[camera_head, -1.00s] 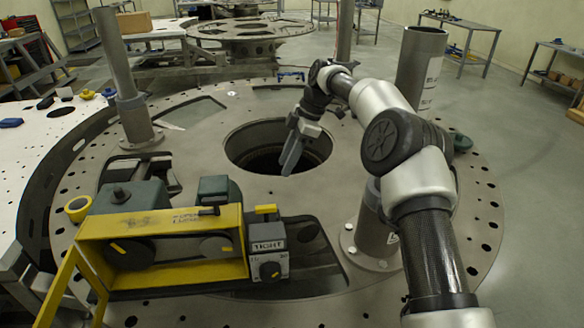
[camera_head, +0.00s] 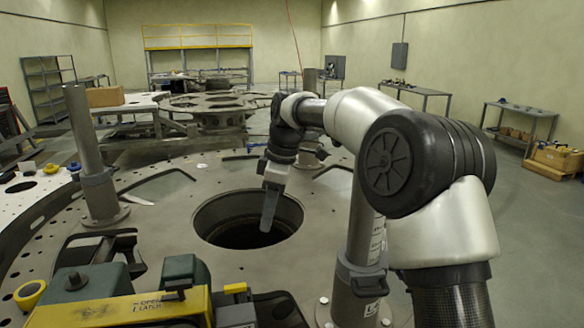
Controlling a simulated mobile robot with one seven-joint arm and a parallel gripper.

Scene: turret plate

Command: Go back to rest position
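My gripper (camera_head: 268,210) hangs from my bent arm, pointing down over the large round hole (camera_head: 248,237) in the grey turret plate (camera_head: 165,240). Its fingers show edge-on as one dark grey shape, so I cannot tell whether they are open or shut. No object shows at the fingertips. My arm rises along the right side of the view and reaches across the plate.
A yellow and green machine (camera_head: 150,300) stands at the front left of the plate. A grey post (camera_head: 90,155) rises at the left, and another post (camera_head: 360,240) stands close beside my arm. Workbenches (camera_head: 520,120) line the right wall.

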